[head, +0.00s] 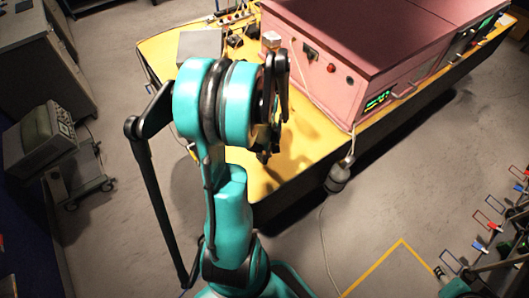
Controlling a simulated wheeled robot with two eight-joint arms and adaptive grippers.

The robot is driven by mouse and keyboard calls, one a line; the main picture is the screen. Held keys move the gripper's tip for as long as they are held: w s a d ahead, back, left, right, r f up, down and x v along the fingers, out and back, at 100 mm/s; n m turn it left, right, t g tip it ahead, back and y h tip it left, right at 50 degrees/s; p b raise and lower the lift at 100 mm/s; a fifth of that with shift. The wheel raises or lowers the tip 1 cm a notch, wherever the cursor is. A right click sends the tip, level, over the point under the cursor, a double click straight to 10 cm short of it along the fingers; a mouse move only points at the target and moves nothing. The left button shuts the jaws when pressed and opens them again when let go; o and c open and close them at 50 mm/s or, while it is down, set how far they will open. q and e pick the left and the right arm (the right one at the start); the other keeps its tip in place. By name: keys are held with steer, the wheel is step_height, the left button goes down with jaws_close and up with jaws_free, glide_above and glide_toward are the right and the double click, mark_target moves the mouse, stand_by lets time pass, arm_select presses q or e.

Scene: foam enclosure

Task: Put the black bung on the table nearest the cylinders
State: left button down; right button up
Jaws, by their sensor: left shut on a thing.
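My left gripper (265,152) is at the end of my teal left arm, low over the front part of the yellow table (308,152). It is mostly hidden behind the arm's joints. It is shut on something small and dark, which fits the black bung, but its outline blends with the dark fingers. My right gripper is not in view.
A pink cabinet (335,75) fills the table's right side. A grey box (200,45) and several small dark items are at the back left. An old monitor (45,135) stands on a trolley at left. Bare floor (385,215) lies at right.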

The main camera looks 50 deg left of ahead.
arm_select(q)
steer(key=shift+f+b, duration=0.45)
steer(key=shift+f, duration=0.15)
stand_by(0.3)
steer(key=c, duration=1.3)
jaws_free()
steer(key=shift+r, duration=0.15)
